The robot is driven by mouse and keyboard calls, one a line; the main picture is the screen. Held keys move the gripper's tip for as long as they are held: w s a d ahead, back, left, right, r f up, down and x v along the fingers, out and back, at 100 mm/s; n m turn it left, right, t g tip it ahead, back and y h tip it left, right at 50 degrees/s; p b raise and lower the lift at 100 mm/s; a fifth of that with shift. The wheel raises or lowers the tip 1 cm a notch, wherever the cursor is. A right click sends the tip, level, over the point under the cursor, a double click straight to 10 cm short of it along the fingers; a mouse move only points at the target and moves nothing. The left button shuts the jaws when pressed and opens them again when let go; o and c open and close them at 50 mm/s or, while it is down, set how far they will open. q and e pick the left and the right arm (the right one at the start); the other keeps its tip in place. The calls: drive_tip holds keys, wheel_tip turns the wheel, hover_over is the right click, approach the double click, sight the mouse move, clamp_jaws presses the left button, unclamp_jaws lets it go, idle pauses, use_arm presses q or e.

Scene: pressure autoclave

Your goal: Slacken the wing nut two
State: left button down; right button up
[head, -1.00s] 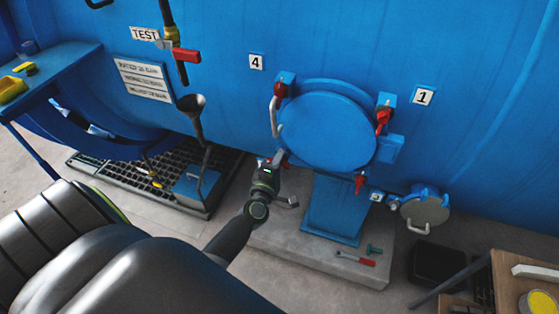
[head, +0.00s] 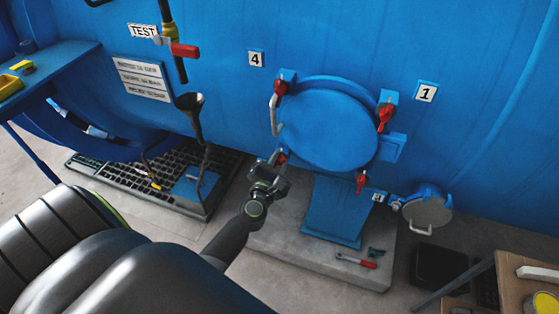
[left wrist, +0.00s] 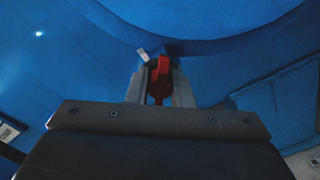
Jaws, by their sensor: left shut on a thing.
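The round blue door (head: 328,130) is shut on the blue vessel wall. Red wing nuts show around its rim: upper left (head: 280,88), upper right (head: 384,117), lower right (head: 361,182) and lower left (head: 282,158). My left gripper (head: 275,163) is at the lower-left wing nut. In the left wrist view, its two fingers are shut on that red wing nut (left wrist: 162,75), with a pale metal piece beside it. The fingers hide part of the nut. I cannot read a number for this nut. My right gripper is not in view.
A blue pedestal (head: 333,210) stands below the door, with a red-handled tool (head: 356,261) on the slab. A small round hatch (head: 427,209) is at right, a funnel (head: 190,103) at left.

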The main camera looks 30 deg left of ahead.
use_arm(q)
drive_tip(key=shift+f+n, duration=0.1)
drive_tip(key=shift+n, duration=0.5)
drive_tip(key=shift+s, duration=0.1)
drive_tip(key=c, duration=1.3)
unclamp_jaws()
drive_tip(key=shift+b+v, duration=2.6)
drive_tip(key=shift+v, duration=6.1)
